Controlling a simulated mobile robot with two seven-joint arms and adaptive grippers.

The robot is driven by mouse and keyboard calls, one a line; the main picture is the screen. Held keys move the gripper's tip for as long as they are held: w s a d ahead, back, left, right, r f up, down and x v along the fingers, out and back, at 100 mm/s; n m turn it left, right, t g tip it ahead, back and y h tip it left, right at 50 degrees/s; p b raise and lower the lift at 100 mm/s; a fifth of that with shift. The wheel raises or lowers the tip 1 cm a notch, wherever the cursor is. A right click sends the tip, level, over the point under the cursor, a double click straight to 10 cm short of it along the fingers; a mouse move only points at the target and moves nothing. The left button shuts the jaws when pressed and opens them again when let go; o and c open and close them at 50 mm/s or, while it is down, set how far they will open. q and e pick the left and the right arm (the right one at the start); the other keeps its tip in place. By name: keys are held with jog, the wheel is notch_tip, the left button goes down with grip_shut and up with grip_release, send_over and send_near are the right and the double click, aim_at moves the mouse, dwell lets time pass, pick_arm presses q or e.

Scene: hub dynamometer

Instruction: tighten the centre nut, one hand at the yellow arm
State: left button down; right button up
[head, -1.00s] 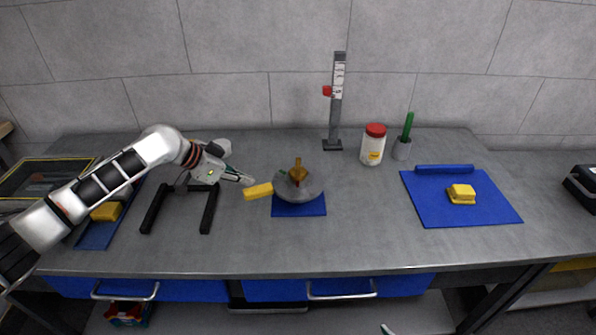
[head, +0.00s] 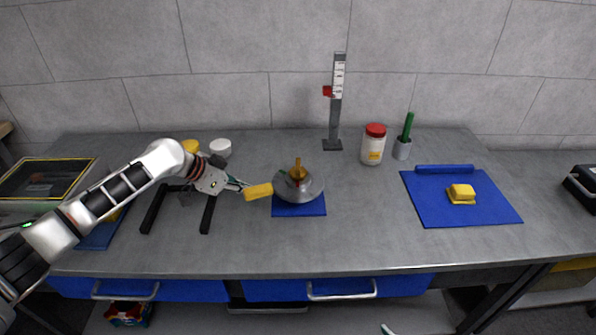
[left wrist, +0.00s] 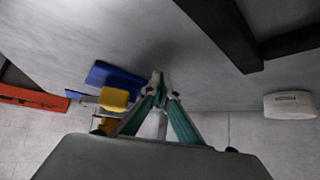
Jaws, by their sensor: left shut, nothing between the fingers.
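The hub (head: 312,188) is a round grey metal disc on a blue pad (head: 300,210) at the middle of the bench. The brass centre nut (head: 297,170) stands up on top of it. The yellow arm (head: 258,191) sticks out from the hub's left side; its block shows in the left wrist view (left wrist: 114,99). My left gripper (head: 243,184) is shut and empty, its fingertips close beside the arm's left end. Whether they touch it I cannot tell. A small green and white tip, probably my right gripper (head: 387,329), shows at the bottom edge; its jaws are hidden.
A scale post (head: 338,100) with a red marker (head: 327,91) stands behind the hub. A red-lidded jar (head: 373,147) and a grey cup (head: 402,150) stand right of it. A blue mat (head: 430,208) holds a yellow block (head: 461,193). A black U-shaped frame (head: 208,212) lies below my left arm.

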pick_arm(q)
jog(key=shift+f, duration=0.3)
jog(key=shift+r, duration=0.2)
jog(key=shift+r, duration=0.75)
jog(key=shift+s+d, duration=0.1)
jog(key=shift+s, duration=0.2)
jog(key=shift+s+d, duration=0.15)
jog(key=shift+s, duration=0.15)
jog(key=shift+s, duration=0.2)
jog(key=shift+w, duration=0.35)
